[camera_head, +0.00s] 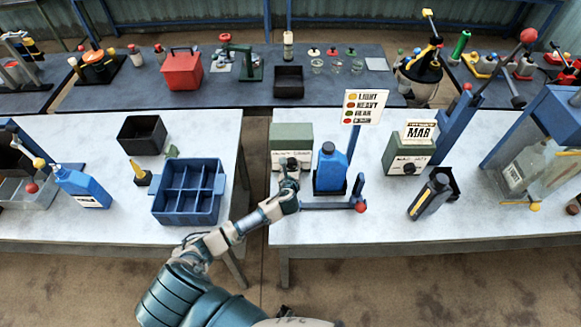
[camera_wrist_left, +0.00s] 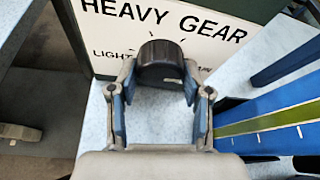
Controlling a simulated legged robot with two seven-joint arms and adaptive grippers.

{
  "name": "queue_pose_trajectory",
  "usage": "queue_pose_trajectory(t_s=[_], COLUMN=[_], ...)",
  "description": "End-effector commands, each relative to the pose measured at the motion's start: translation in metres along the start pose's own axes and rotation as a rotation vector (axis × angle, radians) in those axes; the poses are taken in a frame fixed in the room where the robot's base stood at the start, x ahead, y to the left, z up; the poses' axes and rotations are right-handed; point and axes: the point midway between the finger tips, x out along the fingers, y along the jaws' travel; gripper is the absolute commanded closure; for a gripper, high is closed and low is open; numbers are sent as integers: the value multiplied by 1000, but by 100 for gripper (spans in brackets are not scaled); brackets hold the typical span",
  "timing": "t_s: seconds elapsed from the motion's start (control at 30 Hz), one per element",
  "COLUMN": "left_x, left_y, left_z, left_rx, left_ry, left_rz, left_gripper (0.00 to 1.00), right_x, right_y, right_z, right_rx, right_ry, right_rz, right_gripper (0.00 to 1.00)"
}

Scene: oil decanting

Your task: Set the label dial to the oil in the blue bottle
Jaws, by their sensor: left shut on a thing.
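The label dial's black knob (camera_wrist_left: 160,62) stands on the white face of a green box (camera_head: 291,138). In the left wrist view, the face reads HEAVY and GEAR on top, LIGHT at left, and a partly hidden word at right. I cannot make out a pointer mark. My left gripper (camera_head: 289,177) is shut on the knob, a finger on each side. The blue bottle (camera_head: 330,168) stands upright just right of the box. A blue side with a yellow-green strip (camera_wrist_left: 270,125), apparently this bottle's, shows in the left wrist view. My right gripper is out of view.
A sign (camera_head: 365,106) lists oils beside colour dots, LIGHT and HEAVY among them. A red-ended lever (camera_head: 330,206) lies before the bottle. A second green box (camera_head: 408,150) carries a MAR card. A blue divided crate (camera_head: 188,191) and another blue jug (camera_head: 82,187) are on the left table.

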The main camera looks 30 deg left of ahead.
Motion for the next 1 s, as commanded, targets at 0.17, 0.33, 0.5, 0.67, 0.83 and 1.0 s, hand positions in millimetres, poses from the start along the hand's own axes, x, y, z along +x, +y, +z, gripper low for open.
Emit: queue_pose_trajectory(t_s=[0.17,0.33,0.5,0.67,0.83,1.0], left_x=[2,2,2,2,2,2], left_y=[4,4,3,3,4,5], left_z=[4,4,4,5,5,4], left_rx=[1,1,-11,-57,-154,-290], left_ry=[-8,-8,-8,-9,-9,-10], left_rz=[11,10,4,-16,-55,-112], left_gripper=[86,86,86,86,86,86], right_x=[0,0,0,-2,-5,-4], right_y=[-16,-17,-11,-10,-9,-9], right_z=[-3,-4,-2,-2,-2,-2], right_rx=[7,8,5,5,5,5], right_ry=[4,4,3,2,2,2], right_rz=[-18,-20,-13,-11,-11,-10], right_gripper=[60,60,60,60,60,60])
